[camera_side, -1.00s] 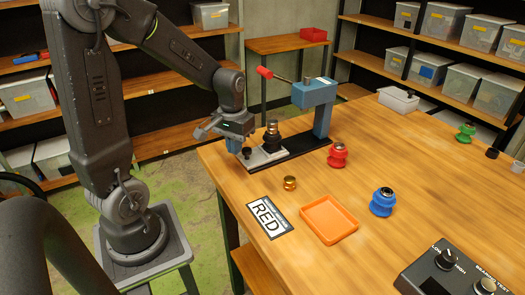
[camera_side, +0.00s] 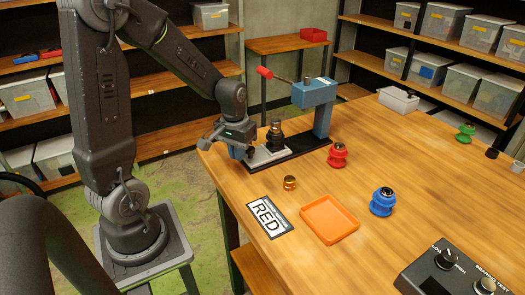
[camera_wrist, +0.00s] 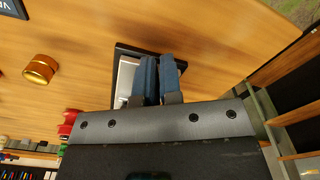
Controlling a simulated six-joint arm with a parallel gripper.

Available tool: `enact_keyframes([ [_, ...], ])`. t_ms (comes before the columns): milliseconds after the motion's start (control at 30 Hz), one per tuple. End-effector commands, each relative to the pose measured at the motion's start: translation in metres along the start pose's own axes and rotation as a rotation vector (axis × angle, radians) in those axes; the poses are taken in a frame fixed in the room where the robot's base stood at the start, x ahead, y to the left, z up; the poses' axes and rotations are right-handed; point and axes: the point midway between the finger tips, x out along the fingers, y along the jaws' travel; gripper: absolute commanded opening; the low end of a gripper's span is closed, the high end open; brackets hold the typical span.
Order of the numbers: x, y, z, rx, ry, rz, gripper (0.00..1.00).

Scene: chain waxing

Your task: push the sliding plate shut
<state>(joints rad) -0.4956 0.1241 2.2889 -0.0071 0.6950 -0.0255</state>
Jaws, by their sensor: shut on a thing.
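The sliding plate (camera_side: 271,155) is a light grey slab lying on the black base of a blue press (camera_side: 318,95). A dark spool-shaped part (camera_side: 274,131) stands upright on it, short of the press column. My gripper (camera_side: 243,153) is low at the plate's left end, its fingers shut around what appears to be the plate's small dark knob. In the wrist view the blue fingers (camera_wrist: 159,78) are close together over the base, with the grey plate (camera_wrist: 126,76) showing beside them. The fingers hide the knob there.
The press has a red-tipped lever (camera_side: 265,72). The table edge is close to my gripper.

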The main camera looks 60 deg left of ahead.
Motion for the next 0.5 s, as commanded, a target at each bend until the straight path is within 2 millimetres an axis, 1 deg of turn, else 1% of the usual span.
enact_keyframes([
  [33, 0.011, -0.003, 0.012, 0.005, -0.046, -0.01, 0.0],
  [167, 0.011, -0.003, 0.012, 0.005, -0.047, -0.01, 0.0],
  [267, 0.012, -0.002, 0.011, 0.005, -0.048, -0.01, 0.0],
  [500, 0.012, 0.005, -0.003, 0.005, -0.048, -0.01, 0.0],
])
